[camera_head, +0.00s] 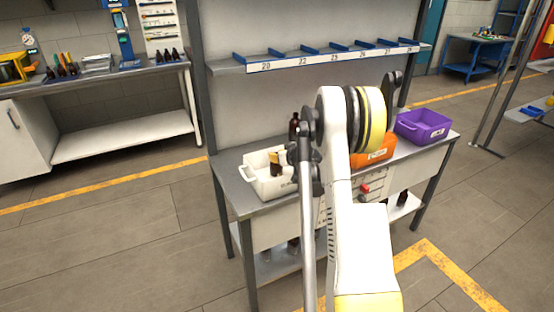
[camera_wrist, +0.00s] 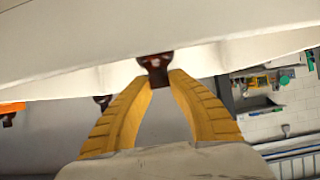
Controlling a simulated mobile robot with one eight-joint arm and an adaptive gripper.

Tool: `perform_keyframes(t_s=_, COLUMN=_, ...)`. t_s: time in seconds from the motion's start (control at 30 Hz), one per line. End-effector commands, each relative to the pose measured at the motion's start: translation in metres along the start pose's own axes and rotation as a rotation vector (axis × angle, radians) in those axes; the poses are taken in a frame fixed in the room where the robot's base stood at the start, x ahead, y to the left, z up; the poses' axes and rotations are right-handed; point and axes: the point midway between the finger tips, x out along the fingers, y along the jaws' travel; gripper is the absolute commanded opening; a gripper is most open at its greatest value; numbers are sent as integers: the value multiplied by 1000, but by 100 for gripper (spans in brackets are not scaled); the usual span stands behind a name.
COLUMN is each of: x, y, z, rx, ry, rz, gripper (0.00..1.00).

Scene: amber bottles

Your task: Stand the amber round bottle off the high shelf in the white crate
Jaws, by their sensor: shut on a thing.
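The white crate (camera_head: 249,181) stands on the left part of the grey workbench. In the head view my gripper (camera_head: 276,163) is at the crate, with its yellow fingers low over the opening and partly hidden by my arm. In the wrist view my gripper (camera_wrist: 158,78) is shut on a dark brown amber bottle (camera_wrist: 155,66), of which only a small part shows at the fingertips. The pale crate wall (camera_wrist: 230,55) fills the view behind and above it. I cannot tell whether the bottle touches the crate floor.
A dark bottle (camera_head: 294,125) shows just behind the crate. An orange bin (camera_head: 373,155) and a purple bin (camera_head: 423,125) stand to the right on the bench. The high shelf (camera_head: 330,58) carries numbered labels and blue dividers. Several bottles stand on the left counter (camera_head: 120,72).

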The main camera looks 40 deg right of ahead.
Motion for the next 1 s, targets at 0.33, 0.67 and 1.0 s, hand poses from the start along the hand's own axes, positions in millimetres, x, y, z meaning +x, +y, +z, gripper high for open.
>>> perform_keyframes(t_s=0.33, x=2, y=0, z=4, rx=0, ry=0, rz=0, gripper=0)
perform_keyframes(t_s=0.67, x=1, y=0, z=3, rx=0, ry=0, rz=0, gripper=40)
perform_keyframes(t_s=1.0, x=-42, y=1, z=-2, rx=1, ry=-1, rz=2, gripper=40)
